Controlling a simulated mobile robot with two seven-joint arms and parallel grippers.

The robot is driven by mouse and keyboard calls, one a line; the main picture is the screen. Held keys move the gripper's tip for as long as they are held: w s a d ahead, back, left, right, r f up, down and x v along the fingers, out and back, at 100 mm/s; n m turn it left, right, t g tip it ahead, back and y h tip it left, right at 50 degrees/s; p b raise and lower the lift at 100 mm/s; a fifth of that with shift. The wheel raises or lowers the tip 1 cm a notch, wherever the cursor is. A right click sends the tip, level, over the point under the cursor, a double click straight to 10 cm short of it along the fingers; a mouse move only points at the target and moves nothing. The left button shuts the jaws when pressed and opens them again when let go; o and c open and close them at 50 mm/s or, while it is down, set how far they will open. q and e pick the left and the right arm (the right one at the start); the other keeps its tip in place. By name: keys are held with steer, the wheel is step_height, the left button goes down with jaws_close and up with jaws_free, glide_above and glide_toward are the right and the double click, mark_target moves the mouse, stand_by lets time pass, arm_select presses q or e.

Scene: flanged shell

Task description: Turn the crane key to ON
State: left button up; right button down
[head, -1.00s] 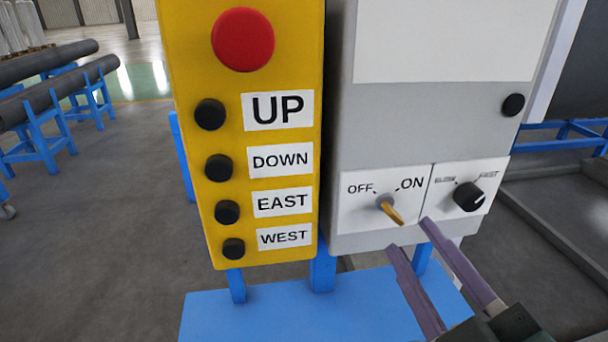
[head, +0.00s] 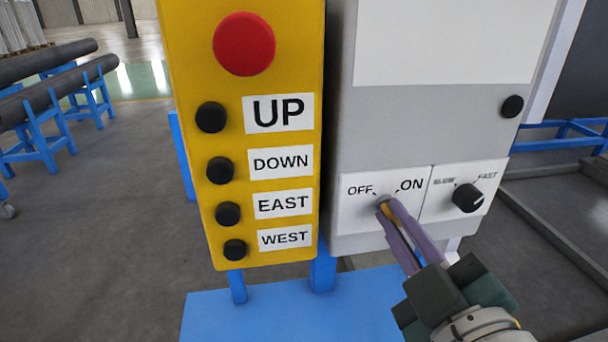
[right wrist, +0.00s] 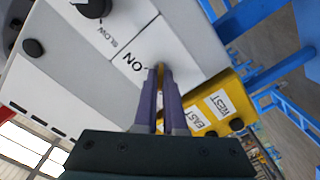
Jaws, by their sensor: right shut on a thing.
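The crane key (head: 385,209) is a small yellow key in a round grey lock on a white plate marked OFF on the left and ON on the right. The plate is low on the grey control box (head: 430,128). My right gripper (head: 392,208) has its two purple fingers shut on the key, one on each side, and they hide most of it. In the right wrist view the key (right wrist: 161,72) shows as a thin yellow strip between the fingertips (right wrist: 162,80), near the word ON. Which mark the key points to is hidden. My left gripper is not in view.
A black SLOW/FAST knob (head: 467,198) sits just right of the key plate. A yellow pendant (head: 290,85) with a red button (head: 244,43) and several black buttons stands close on the left. A blue plate (head: 270,325) lies below.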

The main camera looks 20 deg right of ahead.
steer(key=shift+m, duration=0.3)
stand_by(0.5)
steer(key=shift+d+m+p, duration=0.1)
steer(key=shift+m+p, duration=1.45)
steer(key=shift+m, duration=6.95)
steer(key=c, duration=1)
jaws_free()
steer(key=shift+s, duration=0.1)
